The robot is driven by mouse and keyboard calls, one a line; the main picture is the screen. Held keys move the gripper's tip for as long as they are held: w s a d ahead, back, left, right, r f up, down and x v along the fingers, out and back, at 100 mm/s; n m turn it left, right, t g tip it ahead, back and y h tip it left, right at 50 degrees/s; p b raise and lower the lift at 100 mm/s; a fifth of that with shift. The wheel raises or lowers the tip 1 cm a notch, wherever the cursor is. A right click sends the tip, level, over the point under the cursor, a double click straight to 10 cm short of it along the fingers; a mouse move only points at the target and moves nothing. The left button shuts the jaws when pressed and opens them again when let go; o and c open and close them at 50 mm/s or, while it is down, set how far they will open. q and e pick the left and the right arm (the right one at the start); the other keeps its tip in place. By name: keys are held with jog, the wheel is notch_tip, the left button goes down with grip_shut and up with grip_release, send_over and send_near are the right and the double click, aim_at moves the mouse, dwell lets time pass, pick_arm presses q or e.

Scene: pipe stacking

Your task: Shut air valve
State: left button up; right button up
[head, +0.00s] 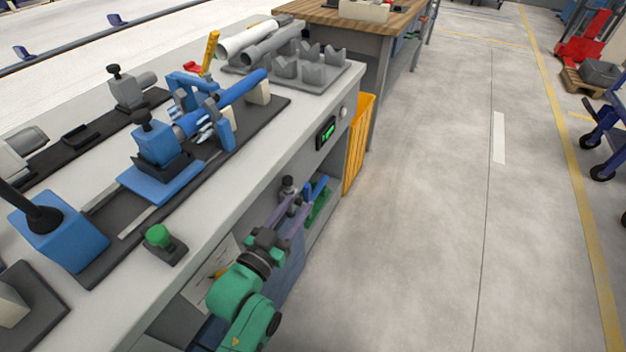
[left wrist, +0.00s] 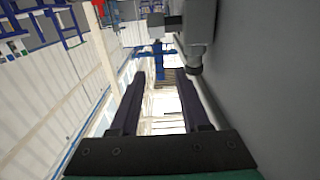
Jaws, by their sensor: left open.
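A small grey and black fitting (head: 288,186), which looks like the air valve, is on the side of the bench below the worktop. A blue handle-like part (head: 316,188) and a green part (head: 320,206) are just right of it. My left gripper (head: 291,207) is open, with its two purple fingers pointing up toward the fitting. In the left wrist view, the open dark fingers (left wrist: 162,76) have nothing held between them. My right gripper is not in view.
The grey worktop (head: 235,170) carries a blue clamp fixture (head: 160,160), a green button (head: 158,237) and grey pipe rests (head: 312,72). A yellow crate (head: 359,145) stands beyond the fitting.

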pick_arm(q)
jog(key=x, duration=0.9)
jog(key=shift+b, duration=0.35)
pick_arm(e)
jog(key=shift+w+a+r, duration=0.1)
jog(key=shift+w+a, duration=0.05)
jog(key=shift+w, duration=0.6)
pick_arm(q)
grip_shut()
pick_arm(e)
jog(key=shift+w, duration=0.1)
